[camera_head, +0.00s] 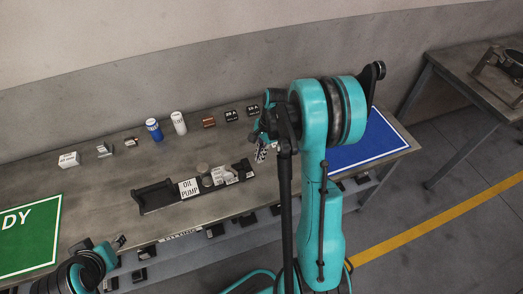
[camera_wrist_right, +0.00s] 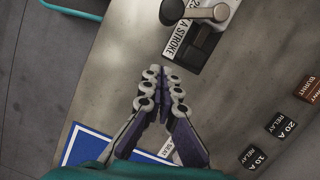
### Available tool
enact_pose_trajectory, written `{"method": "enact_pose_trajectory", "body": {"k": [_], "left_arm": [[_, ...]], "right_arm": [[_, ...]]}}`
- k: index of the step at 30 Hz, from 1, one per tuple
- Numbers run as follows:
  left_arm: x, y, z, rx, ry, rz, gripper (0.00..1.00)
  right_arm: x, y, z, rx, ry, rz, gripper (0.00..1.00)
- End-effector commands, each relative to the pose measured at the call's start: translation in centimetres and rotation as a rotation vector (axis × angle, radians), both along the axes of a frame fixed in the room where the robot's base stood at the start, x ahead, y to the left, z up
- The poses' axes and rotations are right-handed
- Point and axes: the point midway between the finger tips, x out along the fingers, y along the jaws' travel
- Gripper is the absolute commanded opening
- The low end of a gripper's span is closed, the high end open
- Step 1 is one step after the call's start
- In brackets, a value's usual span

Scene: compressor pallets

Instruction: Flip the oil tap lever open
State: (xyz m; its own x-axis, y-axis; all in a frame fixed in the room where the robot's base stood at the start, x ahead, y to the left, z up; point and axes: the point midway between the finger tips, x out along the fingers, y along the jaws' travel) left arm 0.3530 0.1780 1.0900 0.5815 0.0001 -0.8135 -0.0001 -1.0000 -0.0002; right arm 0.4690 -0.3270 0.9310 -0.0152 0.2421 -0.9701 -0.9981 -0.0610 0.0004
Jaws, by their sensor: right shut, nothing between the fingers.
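The oil pump unit (camera_head: 155,196) is a long black base on the bench with an "OIL PUMP" label (camera_head: 189,188), a grey round cap (camera_head: 203,168) and white tags. In the right wrist view, the end of its black base (camera_wrist_right: 196,55) shows with a "STROKE" label, a metal knob and a dark round knob (camera_wrist_right: 172,11). I cannot make out which part is the tap lever. My right gripper (camera_wrist_right: 163,72) is shut and empty, its tips just short of that base in the picture. In the head view it (camera_head: 263,150) is partly hidden by my arm.
Behind the pump stand a white box (camera_head: 69,159), a blue can (camera_head: 154,130), a white can (camera_head: 179,123), a copper-coloured part (camera_head: 208,122) and black relays (camera_head: 231,115). A green mat (camera_head: 40,235) lies left, a blue mat (camera_head: 365,143) right.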

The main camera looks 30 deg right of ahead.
Motion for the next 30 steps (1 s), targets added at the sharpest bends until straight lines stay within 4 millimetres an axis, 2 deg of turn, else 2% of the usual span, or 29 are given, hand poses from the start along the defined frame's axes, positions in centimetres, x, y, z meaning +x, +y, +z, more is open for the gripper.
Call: {"method": "enact_pose_trajectory", "body": {"k": [1, 5, 9, 13, 30], "left_arm": [[0.0, 0.0, -0.6, 0.000, 0.000, 0.000, 0.40], [0.0, 0.0, -1.2, 0.000, 0.000, 0.000, 0.40], [0.0, 0.0, -1.4, 0.000, 0.000, 0.000, 0.40], [0.0, 0.0, -1.5, 0.000, 0.000, 0.000, 0.40], [0.0, 0.0, -1.6, 0.000, 0.000, 0.000, 0.40]], "right_arm": [[0.0, 0.3, -1.4, 0.000, 0.000, 0.002, 0.00], [0.0, 1.1, -3.6, 0.000, -0.001, 0.003, 0.00], [-0.2, 3.4, -3.2, 0.000, 0.000, 0.003, 0.00], [-0.3, 4.4, -3.1, 0.000, 0.000, 0.002, 0.00], [-0.4, 4.9, -3.1, 0.000, -0.001, -0.012, 0.00]]}}
